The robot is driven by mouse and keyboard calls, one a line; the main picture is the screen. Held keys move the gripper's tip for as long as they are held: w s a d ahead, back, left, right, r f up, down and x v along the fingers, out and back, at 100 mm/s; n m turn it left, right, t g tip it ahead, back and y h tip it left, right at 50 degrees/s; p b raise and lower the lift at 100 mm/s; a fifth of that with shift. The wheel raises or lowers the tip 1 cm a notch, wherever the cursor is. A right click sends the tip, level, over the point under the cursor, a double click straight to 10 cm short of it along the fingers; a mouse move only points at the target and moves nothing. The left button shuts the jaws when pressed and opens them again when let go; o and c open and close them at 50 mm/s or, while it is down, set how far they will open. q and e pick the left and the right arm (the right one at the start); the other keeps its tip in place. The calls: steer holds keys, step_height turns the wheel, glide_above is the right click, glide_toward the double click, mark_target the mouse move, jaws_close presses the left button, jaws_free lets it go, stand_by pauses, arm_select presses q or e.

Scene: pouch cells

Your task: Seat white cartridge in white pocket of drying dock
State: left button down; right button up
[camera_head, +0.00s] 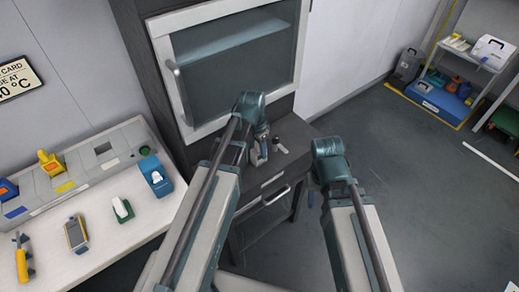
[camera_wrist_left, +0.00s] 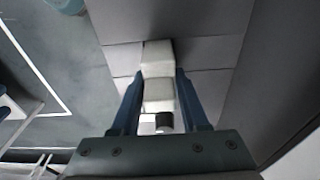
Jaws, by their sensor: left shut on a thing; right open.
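My left gripper (camera_head: 258,152) is over the dark counter below the glass-fronted cabinet. In the left wrist view, its two blue fingers (camera_wrist_left: 158,78) are shut on a white blocky cartridge (camera_wrist_left: 158,58). The cartridge is mostly hidden in the head view. The long grey drying dock (camera_head: 80,172) lies along the back of the white table at the left. Its pocket with a white label (camera_head: 103,149) looks dark and empty. A yellow cartridge (camera_head: 50,162) and a blue cartridge (camera_head: 7,188) stand in other dock places. My right gripper (camera_head: 314,196) is open and empty, right of the counter.
A small black-and-white object (camera_head: 279,146) is on the counter. The glass-fronted cabinet (camera_head: 295,55) stands behind the counter.

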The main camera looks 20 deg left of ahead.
arm_select(q)
step_height(320, 180, up, 8)
steer(key=p, duration=0.7)
steer(key=shift+r, duration=0.1)
